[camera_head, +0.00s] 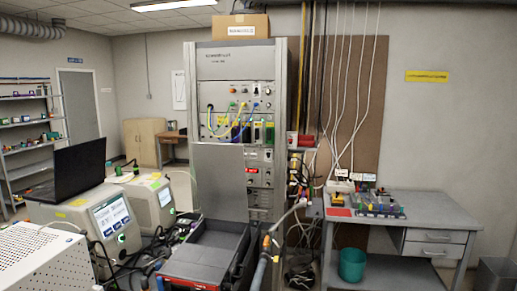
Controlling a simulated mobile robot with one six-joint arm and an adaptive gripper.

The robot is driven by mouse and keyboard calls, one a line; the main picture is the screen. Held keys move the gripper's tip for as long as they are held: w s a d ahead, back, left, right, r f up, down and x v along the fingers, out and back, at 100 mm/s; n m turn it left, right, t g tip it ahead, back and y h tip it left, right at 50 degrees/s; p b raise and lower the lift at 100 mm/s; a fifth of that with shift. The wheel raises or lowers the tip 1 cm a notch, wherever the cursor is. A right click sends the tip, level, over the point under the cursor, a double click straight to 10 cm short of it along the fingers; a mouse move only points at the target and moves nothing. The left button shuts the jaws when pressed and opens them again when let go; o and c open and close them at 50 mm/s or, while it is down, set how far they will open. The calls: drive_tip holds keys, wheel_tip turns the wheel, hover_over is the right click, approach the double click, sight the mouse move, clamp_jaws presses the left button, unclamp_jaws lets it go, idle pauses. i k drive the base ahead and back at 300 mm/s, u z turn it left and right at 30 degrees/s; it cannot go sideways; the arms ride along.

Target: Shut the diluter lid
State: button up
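A dark open-topped box (238,236) stands at the bottom centre, and I take it to be the diluter. A flat grey panel (220,183) stands upright behind it, in front of the rack. It looks like the diluter lid, raised open, but its hinge is not clear to see. Part of the box's front is cut off by the bottom edge of the picture. My gripper does not show in this view.
A tall instrument rack (237,62) stands behind the panel. Screened instruments (112,222), a laptop (75,170) and a white perforated case (45,262) crowd the left. A hose (262,268) rises right of the box. A grey desk (420,222) stands at right.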

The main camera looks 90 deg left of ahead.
sight(219, 168)
drive_tip(key=u, duration=0.15)
drive_tip(key=k, duration=0.15)
drive_tip(key=u, duration=2.85)
drive_tip(key=i, duration=0.95)
drive_tip(key=u, duration=0.2)
